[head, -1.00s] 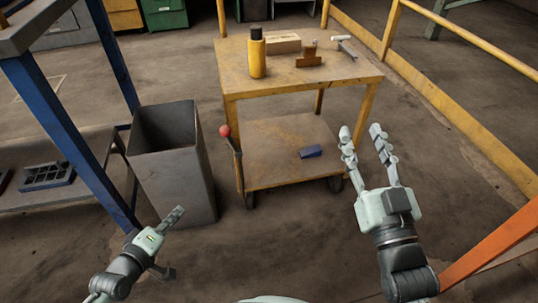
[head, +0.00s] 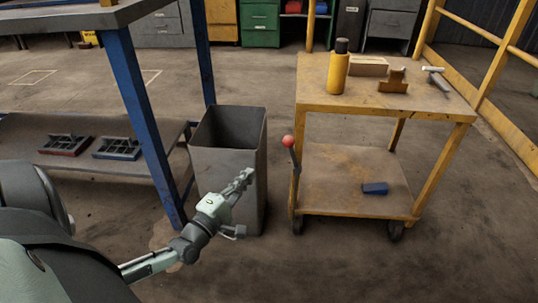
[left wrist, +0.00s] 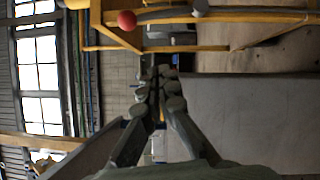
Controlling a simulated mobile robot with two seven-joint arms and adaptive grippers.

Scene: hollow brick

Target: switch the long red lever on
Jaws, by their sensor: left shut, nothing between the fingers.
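The long lever has a red ball knob (head: 288,140) and a dark shaft (head: 296,165). It stands at the front left leg of the yellow cart (head: 384,108), with its knob up and leaning slightly left. The knob also shows at the top of the left wrist view (left wrist: 126,20), which is turned sideways. My left gripper (head: 247,175) is shut and empty, in front of the grey bin. It is left of the lever and apart from it. Its closed fingers show in the middle of the left wrist view (left wrist: 162,82). My right gripper is out of view.
The open grey bin (head: 215,166) stands left of the cart. A bench with blue legs (head: 150,125) is farther left, with trays on its lower shelf. A yellow bottle (head: 338,72) and tools stand on the cart top. Floor in front of the cart is clear.

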